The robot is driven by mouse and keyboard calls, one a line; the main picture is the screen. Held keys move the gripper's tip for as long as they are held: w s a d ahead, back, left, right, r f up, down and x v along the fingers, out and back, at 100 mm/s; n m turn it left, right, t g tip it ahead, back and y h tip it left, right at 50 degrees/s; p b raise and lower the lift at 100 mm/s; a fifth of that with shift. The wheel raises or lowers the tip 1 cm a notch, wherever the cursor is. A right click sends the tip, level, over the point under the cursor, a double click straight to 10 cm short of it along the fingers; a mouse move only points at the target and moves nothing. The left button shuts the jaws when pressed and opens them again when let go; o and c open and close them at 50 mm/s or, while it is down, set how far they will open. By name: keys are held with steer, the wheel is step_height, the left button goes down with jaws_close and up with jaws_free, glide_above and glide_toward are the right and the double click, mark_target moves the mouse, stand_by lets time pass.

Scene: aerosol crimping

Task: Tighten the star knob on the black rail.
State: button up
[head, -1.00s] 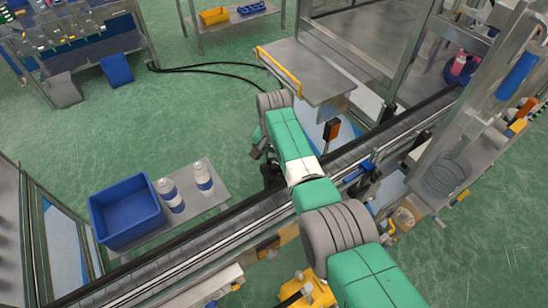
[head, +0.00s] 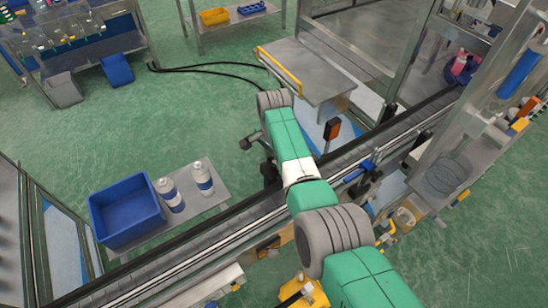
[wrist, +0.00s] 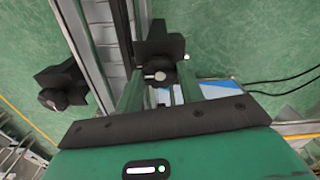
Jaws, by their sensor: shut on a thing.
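In the wrist view, the black star knob (wrist: 158,73) with a pale bolt end sits on a dark bracket (wrist: 160,42) beside the black rail (wrist: 122,28). My gripper (wrist: 160,84) has its green fingers on either side of the knob, shut on it. The contact faces are partly hidden. The knob and my fingers are hidden there behind my arm.
A second dark bracket with a knob (wrist: 58,90) stands across the conveyor (wrist: 101,32). A blue bin (head: 125,213) and two white bottles (head: 171,194) stand on a side table left of my arm. A metal table (head: 308,72) lies beyond my wrist.

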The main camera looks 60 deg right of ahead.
stand_by(0.3)
steer(key=o, duration=1)
step_height(320, 180, up, 8)
steer(key=shift+f+p, duration=0.1)
steer(key=shift+p, duration=0.3)
